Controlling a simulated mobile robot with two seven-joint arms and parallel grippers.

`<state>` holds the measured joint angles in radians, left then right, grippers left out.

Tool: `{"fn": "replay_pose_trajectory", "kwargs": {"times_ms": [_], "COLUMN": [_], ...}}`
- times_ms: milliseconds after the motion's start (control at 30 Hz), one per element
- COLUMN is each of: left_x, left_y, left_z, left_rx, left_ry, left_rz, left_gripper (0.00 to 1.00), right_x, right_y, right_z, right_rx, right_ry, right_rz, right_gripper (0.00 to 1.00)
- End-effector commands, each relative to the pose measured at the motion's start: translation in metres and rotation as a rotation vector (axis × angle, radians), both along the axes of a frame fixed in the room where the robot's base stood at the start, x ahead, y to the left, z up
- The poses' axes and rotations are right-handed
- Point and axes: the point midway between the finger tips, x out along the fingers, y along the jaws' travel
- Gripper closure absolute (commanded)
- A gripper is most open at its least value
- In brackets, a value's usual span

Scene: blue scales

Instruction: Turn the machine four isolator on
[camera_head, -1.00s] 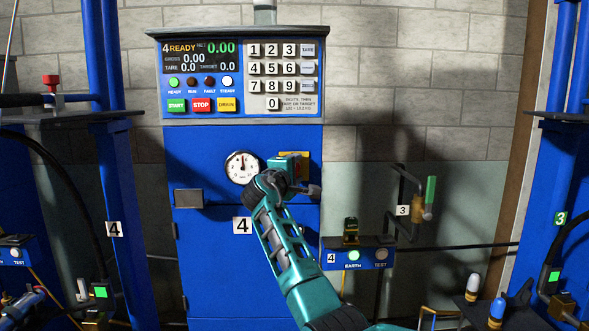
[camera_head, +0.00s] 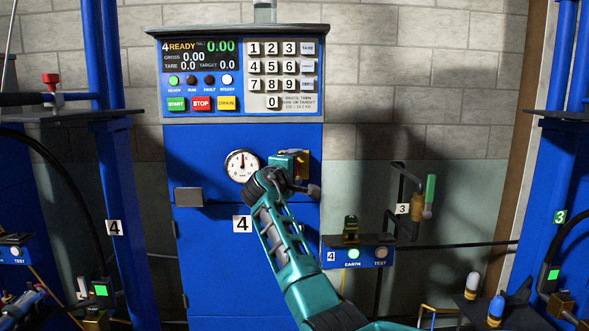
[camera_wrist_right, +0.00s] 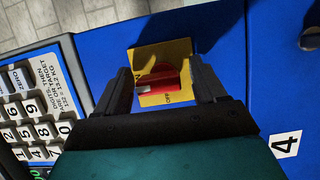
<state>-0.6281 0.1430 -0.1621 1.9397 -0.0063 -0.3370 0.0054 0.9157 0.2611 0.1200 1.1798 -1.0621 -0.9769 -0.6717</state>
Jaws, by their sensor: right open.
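The machine four isolator is a red rotary handle (camera_wrist_right: 160,76) on a yellow plate (camera_wrist_right: 183,50) on the blue cabinet marked 4. In the right wrist view the plate shows the word OFF below the handle, and another label at its left edge is partly hidden. In the head view the plate (camera_head: 304,160) is partly covered by my right gripper (camera_head: 296,164). My right gripper is open, and its two dark fingers (camera_wrist_right: 163,82) stand on either side of the handle in the wrist view. I cannot tell whether they touch it. My left gripper is not in view.
A round gauge (camera_head: 242,165) sits left of the isolator. Above is the control panel (camera_head: 240,75) with keypad and a display reading 4 READY. A dark handle (camera_head: 188,197) juts from the cabinet. An EARTH/TEST box (camera_head: 361,257) is at lower right.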

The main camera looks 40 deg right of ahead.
Motion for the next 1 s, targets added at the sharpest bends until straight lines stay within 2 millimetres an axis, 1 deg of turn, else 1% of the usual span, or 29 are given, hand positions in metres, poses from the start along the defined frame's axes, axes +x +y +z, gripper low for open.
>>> {"fn": "replay_pose_trajectory", "kwargs": {"times_ms": [200, 267, 367, 467, 800, 900, 1000], "left_x": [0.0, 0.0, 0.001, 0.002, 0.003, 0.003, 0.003], "left_y": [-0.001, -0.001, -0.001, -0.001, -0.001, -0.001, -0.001], "left_z": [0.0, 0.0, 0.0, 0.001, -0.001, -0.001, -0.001], "left_rx": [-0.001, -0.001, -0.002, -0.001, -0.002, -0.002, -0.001], "left_ry": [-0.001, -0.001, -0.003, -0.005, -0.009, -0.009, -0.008], "left_rz": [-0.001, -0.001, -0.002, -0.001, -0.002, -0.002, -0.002], "left_gripper": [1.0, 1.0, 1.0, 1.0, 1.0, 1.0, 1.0], "right_x": [-0.001, -0.002, -0.007, -0.014, -0.047, -0.053, -0.057], "right_y": [0.002, 0.005, 0.015, 0.03, 0.091, 0.104, 0.111], "right_z": [0.001, 0.0, 0.0, 0.0, 0.0, 0.0, 0.001], "right_rx": [-0.002, -0.002, -0.003, -0.001, 0.0, 0.0, -0.001], "right_ry": [0.0, 0.0, -0.001, -0.002, -0.001, 0.0, 0.0], "right_rz": [0.0, 0.001, 0.002, 0.003, 0.002, 0.002, 0.001], "right_gripper": [0.3, 0.3, 0.3, 0.3, 0.3, 0.3, 0.3]}}
